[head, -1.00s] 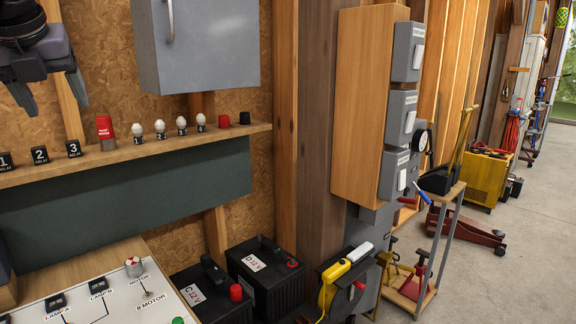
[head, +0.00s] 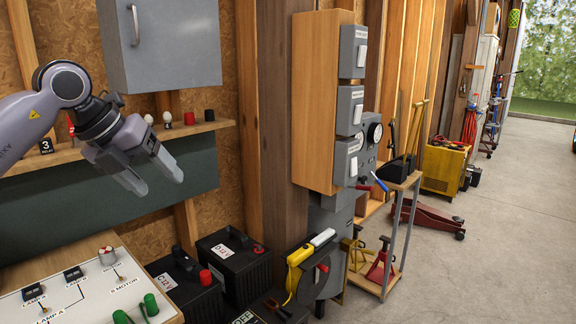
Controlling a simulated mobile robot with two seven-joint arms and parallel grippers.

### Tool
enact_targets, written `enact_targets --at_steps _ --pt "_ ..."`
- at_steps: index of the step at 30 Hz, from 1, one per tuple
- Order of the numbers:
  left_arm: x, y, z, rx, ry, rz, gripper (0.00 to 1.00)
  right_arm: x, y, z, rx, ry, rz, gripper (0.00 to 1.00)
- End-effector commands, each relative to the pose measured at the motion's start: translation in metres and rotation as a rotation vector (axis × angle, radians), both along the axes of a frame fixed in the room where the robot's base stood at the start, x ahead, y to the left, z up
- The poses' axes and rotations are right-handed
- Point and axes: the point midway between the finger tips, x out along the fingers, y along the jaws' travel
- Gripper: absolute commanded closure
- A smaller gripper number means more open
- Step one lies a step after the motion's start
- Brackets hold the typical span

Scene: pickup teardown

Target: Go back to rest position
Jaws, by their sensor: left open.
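My left gripper (head: 156,184) is in the left part of the head view, with its arm coming in from the left edge. Its two fingers are apart with nothing between them. It hangs in front of the wooden shelf (head: 222,124) and the dark green panel (head: 200,172), above the white circuit board (head: 60,298). The arm and gripper hide part of the shelf and its small items. My right gripper is not in view.
Two black batteries (head: 238,266) stand beside the board, with a yellow device (head: 298,257) to their right. A grey cabinet (head: 165,45) hangs above the shelf. The concrete floor (head: 480,250) at right is mostly clear.

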Motion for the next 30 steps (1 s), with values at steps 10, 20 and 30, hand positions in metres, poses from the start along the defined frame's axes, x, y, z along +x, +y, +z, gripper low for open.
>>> enact_targets --at_steps 10,20,30 --pt "-0.038 -0.151 -0.092 -0.593 0.102 -0.344 0.32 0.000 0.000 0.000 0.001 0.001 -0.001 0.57" --pt "-0.074 -0.210 -0.116 -1.247 0.180 -0.259 0.32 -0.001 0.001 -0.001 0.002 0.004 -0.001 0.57" --pt "-0.076 -0.185 -0.168 -1.788 0.249 0.256 0.32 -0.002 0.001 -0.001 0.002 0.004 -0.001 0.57"
